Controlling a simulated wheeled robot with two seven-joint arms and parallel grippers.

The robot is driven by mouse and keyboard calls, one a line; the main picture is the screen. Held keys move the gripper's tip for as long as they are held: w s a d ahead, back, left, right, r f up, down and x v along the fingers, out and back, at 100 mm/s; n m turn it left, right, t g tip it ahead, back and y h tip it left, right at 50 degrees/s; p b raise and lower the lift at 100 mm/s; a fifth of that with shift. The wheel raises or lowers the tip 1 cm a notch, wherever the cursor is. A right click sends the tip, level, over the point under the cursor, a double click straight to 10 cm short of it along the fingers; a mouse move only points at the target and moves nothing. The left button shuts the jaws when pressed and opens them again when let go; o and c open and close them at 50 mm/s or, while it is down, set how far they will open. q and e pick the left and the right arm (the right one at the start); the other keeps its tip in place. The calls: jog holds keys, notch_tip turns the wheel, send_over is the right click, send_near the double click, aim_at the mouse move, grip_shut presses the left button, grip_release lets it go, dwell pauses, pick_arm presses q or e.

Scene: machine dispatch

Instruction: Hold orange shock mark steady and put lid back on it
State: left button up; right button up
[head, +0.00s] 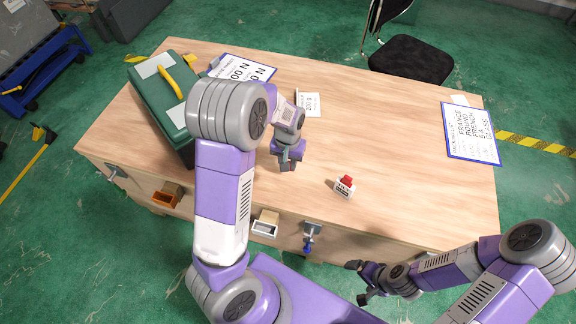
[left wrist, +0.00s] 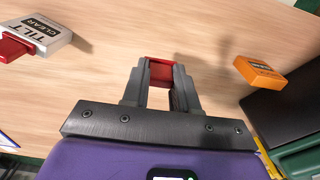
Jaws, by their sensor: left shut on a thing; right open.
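My left gripper (head: 288,164) is over the middle of the table, shut on a small red piece (left wrist: 161,70) that shows between its fingertips in the left wrist view. I cannot tell whether that piece is a lid. An orange block with a dark label (left wrist: 258,72), likely the orange shock mark, lies apart to the right of the fingers in the left wrist view. In the head view my left arm seems to hide it. My right gripper (head: 358,282) is open and empty, off the table's front edge.
A white tilt mark with a red part (head: 345,188) sits on the table (head: 400,130); it also shows in the left wrist view (left wrist: 38,38). A green case (head: 165,100) stands at the left. Signs lie at the back and right. The table's right middle is clear.

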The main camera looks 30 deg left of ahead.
pick_arm(q)
jog(key=shift+r, duration=0.3)
jog(key=s+d+m, duration=0.2)
jog(key=d, duration=0.6)
jog(key=shift+d+f+m, duration=0.15)
jog(key=shift+d+m, duration=0.05)
jog(key=shift+m, duration=0.1)
